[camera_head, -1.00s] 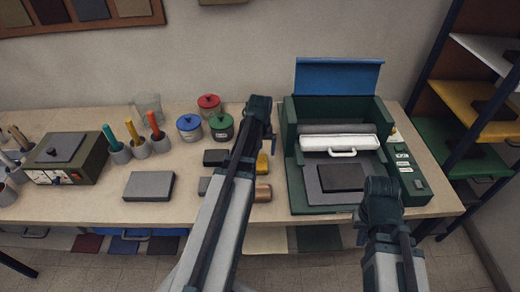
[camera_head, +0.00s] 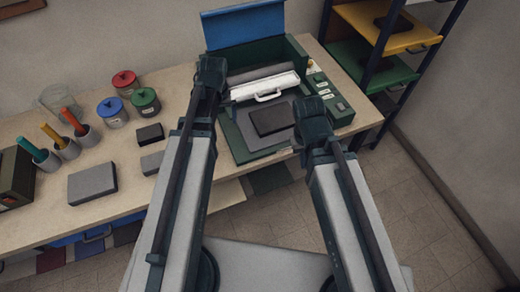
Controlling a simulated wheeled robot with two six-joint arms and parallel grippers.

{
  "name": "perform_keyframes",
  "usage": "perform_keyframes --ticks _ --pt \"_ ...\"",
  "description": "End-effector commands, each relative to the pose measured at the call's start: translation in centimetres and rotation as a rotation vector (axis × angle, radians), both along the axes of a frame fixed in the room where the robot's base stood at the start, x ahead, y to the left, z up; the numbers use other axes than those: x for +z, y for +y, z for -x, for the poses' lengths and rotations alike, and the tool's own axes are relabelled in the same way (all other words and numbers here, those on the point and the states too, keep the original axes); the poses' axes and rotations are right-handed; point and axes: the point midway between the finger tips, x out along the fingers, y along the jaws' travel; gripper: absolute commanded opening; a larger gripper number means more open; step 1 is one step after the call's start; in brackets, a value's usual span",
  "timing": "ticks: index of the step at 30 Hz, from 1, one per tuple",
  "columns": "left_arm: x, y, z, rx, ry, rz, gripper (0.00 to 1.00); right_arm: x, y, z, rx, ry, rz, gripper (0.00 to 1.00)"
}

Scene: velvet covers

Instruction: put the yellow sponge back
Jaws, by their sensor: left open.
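I see no yellow sponge in this view. My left arm covers the bench strip just right of a black block (camera_head: 150,134) and a grey block (camera_head: 152,162). My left gripper (camera_head: 211,72) is open, over the left side of the green machine (camera_head: 240,139), with its fingers hard to make out. My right gripper (camera_head: 312,108) is near the machine's front right corner. Its jaws are not clear.
The machine has a raised blue lid (camera_head: 243,25), a white handled bar (camera_head: 266,86) and a dark block (camera_head: 271,119). Lidded pots (camera_head: 145,101), tool cups (camera_head: 86,135) and a large grey block (camera_head: 92,183) stand left. A shelf rack (camera_head: 385,28) stands right.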

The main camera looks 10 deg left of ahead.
Motion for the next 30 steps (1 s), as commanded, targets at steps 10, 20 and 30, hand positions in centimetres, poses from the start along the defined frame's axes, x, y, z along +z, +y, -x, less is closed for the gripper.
perform_keyframes --ticks 10,20,30 --pt "0.0 -14.9 10.1 -0.472 0.101 -0.047 1.00 0.0 0.0 0.0 0.000 0.000 0.000 0.00" --pt "0.1 -17.2 12.4 -0.578 0.123 -0.061 1.00 0.0 0.0 0.0 0.000 0.000 0.000 0.00" --pt "-0.4 -17.2 12.4 -0.574 0.123 -0.061 1.00 -0.5 0.0 0.0 0.000 0.000 0.000 0.00"
